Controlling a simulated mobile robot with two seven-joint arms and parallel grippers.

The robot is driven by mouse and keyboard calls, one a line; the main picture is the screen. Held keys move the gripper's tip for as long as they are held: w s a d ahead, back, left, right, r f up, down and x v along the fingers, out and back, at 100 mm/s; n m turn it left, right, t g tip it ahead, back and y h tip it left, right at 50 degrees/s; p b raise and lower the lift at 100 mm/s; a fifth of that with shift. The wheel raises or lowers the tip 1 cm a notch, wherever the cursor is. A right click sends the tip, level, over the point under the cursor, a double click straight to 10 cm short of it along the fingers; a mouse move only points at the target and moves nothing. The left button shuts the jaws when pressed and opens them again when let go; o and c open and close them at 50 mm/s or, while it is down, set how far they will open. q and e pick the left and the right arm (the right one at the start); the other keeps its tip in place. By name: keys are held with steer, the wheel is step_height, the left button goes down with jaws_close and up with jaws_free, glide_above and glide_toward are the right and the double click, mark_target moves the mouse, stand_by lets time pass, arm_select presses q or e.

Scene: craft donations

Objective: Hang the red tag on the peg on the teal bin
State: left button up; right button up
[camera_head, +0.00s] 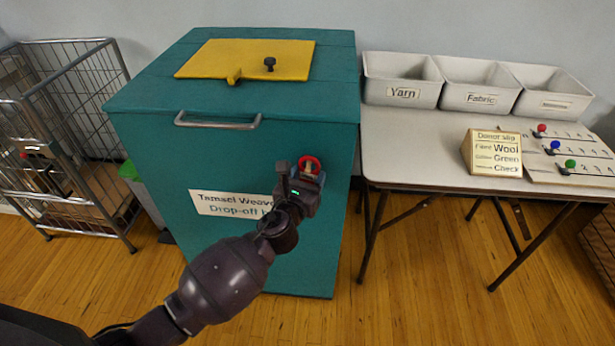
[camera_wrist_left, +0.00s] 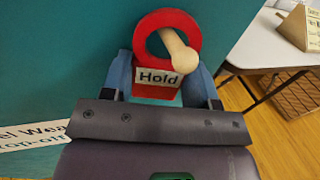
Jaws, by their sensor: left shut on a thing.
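The teal bin (camera_head: 280,240) stands in the middle of the head view. My left gripper (camera_head: 305,176) is at the right part of its front face, shut on the red tag (camera_head: 309,160). In the left wrist view, the blue fingers grip the lower part of the red tag (camera_wrist_left: 153,93), which bears a "Hold" label. Its ring is upright. The pale wooden peg (camera_wrist_left: 182,60) shows through the ring's opening, and its rounded end overlaps the ring's lower right edge on the near side. The ring appears to be around the peg. My right gripper is not in view.
The bin's front has a metal handle (camera_head: 217,122) and a drop-off sign (camera_head: 225,203). A yellow lid (camera_head: 215,58) lies on top. A table (camera_head: 400,150) with white bins and a slip stand (camera_head: 492,154) is at the right. A wire cart (camera_head: 75,120) stands left.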

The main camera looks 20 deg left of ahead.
arm_select(q)
steer(key=o, duration=1)
steer(key=shift+c, duration=0.2)
steer(key=shift+a, duration=0.1)
steer(key=shift+s+a, duration=0.15)
steer(key=shift+s, duration=0.15)
steer(key=s, duration=0.3)
steer(key=s+p, duration=0.1)
steer(key=s, duration=0.3)
steer(key=s+d, duration=0.1)
steer(key=s, duration=0.2)
steer(key=shift+s+d, duration=0.1)
steer(key=shift+s, duration=0.05)
